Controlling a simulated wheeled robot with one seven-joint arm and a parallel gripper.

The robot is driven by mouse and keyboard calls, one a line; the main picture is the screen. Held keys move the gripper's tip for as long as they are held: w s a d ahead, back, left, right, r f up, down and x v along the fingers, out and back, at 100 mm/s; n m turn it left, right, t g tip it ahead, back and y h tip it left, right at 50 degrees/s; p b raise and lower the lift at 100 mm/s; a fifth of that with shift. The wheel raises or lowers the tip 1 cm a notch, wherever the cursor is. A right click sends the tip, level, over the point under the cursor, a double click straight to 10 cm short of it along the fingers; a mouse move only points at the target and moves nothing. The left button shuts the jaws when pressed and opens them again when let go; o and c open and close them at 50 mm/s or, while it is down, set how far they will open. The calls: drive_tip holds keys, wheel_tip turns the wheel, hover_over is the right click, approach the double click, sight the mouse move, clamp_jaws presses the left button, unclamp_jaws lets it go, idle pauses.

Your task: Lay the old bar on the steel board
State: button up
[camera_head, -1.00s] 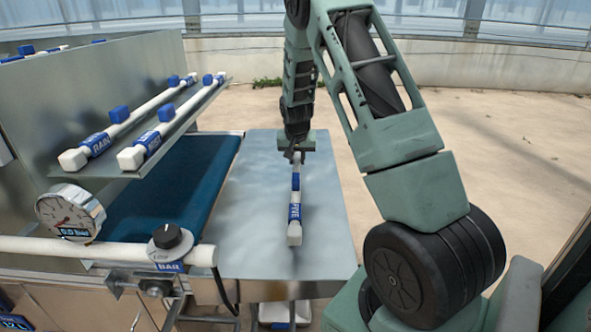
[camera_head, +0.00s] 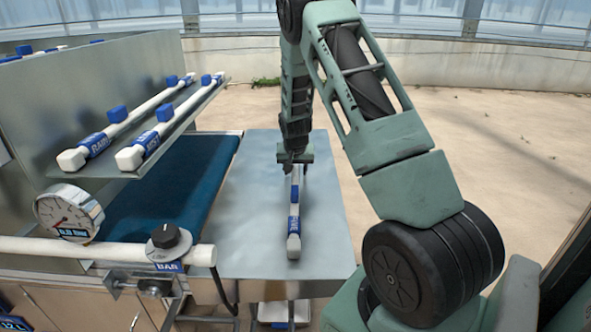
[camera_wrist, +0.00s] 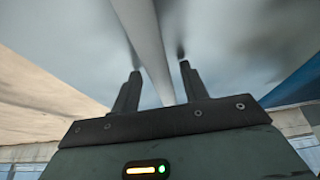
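A white bar (camera_head: 294,222) with blue fittings and a blue label lies lengthwise on the steel board (camera_head: 251,222), its near end toward the board's front edge. I take it for the old bar; its label is hard to read now. My gripper (camera_head: 294,172) is low over the bar's far end, pointing down. In the wrist view the two fingers of my gripper (camera_wrist: 159,78) stand apart on either side of the bar (camera_wrist: 150,45), with a gap visible at each side. The bar seems to rest on the board.
Two similar bars (camera_head: 126,157) (camera_head: 76,158) lie on a raised metal shelf at the left. A dark blue belt (camera_head: 170,190) runs beside the board. A gauge (camera_head: 68,213) and a black knob (camera_head: 171,236) on a white pipe stand at the front left.

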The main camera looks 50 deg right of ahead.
drive_tip(key=shift+r, duration=0.2)
drive_tip(key=v, duration=1.2)
drive_tip(key=shift+f, duration=0.1)
